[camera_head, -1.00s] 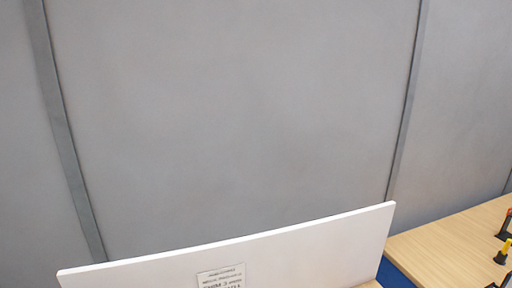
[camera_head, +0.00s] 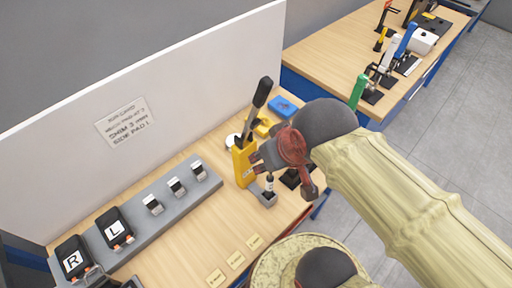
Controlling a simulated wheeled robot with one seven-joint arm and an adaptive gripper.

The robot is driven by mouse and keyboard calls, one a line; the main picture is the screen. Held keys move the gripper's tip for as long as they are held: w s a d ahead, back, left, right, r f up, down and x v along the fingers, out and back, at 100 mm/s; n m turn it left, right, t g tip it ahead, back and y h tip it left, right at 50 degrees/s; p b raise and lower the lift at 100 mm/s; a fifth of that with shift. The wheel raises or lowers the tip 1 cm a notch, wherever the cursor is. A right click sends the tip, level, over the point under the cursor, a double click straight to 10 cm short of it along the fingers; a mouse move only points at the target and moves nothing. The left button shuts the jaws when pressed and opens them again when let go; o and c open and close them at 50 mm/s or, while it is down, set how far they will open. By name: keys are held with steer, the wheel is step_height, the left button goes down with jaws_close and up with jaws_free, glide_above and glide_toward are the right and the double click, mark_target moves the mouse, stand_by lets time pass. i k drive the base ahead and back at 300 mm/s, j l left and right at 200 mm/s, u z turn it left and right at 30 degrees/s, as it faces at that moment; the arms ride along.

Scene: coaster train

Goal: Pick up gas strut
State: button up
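A small upright cylinder, dark with a pale band, stands in a grey block (camera_head: 265,198) on the near wooden bench. It may be the gas strut (camera_head: 269,183), but it is too small to be sure. My gripper (camera_head: 283,172) is the dark and red end of my arm, over the right part of this bench. It looks close to the cylinder, but I cannot tell whether they touch. My arm hides part of the bench behind it. The state of the fingers is unclear.
A yellow housing (camera_head: 243,162) with a black lever stands beside the cylinder. A grey rail (camera_head: 138,229) holds several switches and two black pedals marked R and L. A blue item (camera_head: 283,106) lies behind. A white panel (camera_head: 150,85) backs the bench. A second bench (camera_head: 330,55) holds several tools.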

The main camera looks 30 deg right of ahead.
mark_target(270, 178)
steer(key=k+j+z, duration=0.2)
steer(key=k, duration=0.2)
steer(key=k+j+z, duration=0.2)
steer(key=k, duration=0.2)
steer(key=k+j+z, duration=0.2)
steer(key=k, duration=0.2)
